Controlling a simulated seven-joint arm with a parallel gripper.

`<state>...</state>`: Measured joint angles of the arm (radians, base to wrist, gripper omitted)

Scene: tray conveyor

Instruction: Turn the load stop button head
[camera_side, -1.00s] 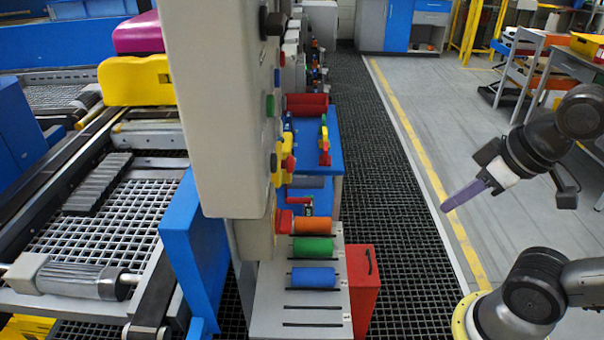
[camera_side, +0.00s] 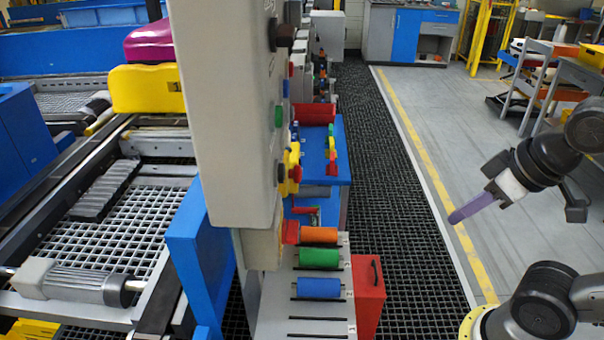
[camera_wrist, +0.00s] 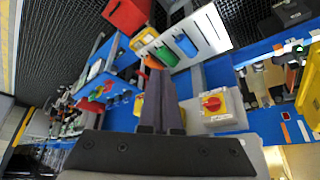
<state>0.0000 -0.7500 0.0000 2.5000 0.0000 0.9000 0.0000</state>
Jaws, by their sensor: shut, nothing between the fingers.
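A grey control panel (camera_side: 222,110) carries a column of coloured buttons on its right face, seen edge-on in the side view. Low on it is a red button head with yellow behind it (camera_side: 294,173). A red head (camera_side: 290,232) also shows on the small box below. I cannot tell which one is the load stop button. In the wrist view, a red turn-type head (camera_wrist: 212,103) on a yellow plate sits right of my fingers, apart from them. My gripper (camera_side: 454,215) has purple fingers, shut and empty, well right of the panel; they also show in the wrist view (camera_wrist: 160,75).
Orange, green and blue rolls (camera_side: 319,257) lie on a sloped grey rack below the panel. A red box (camera_side: 368,292) stands beside it. A blue bench (camera_side: 338,165) with tools is behind. Dark grating floor (camera_side: 400,200) lies open between panel and gripper.

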